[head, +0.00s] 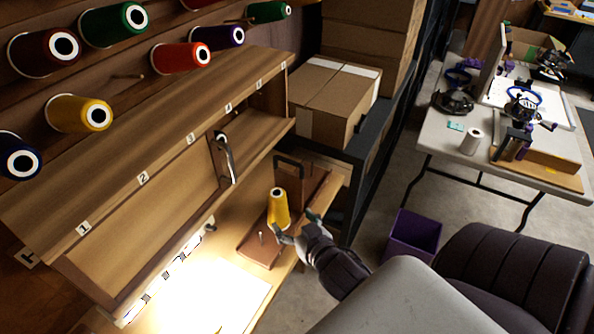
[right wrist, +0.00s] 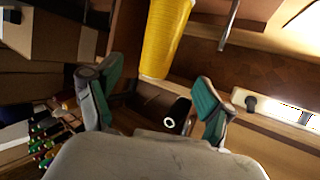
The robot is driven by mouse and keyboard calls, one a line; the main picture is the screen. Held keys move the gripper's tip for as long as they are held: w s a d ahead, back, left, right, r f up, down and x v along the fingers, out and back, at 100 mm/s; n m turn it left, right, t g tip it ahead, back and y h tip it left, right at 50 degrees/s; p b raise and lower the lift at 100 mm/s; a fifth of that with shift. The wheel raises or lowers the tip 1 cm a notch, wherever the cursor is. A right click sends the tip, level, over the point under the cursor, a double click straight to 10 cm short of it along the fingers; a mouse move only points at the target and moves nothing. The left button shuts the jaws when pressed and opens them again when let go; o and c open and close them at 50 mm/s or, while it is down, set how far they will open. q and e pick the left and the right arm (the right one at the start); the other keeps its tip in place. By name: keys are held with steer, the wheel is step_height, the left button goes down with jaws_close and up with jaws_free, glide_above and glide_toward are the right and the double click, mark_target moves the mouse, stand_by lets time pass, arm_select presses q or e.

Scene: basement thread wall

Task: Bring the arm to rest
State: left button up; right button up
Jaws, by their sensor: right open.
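My right gripper (head: 296,227) is open, its two green-padded fingers spread apart. In the head view it is just in front of and below a yellow thread spool (head: 278,207), which stands upright on a small brown base on the workbench. In the right wrist view the open fingers (right wrist: 152,98) show with nothing between them. The yellow spool (right wrist: 166,38) is beyond them, at the top of that view. My left gripper is not in view.
A wall rack holds several coloured spools, including a yellow one (head: 80,114) and a red one (head: 181,57). A cardboard box (head: 333,100) sits on a dark shelf behind the bench. A purple bin (head: 411,236) stands on the floor. A white table (head: 440,130) stands at right.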

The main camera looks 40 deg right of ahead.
steer(key=shift+v, duration=0.95)
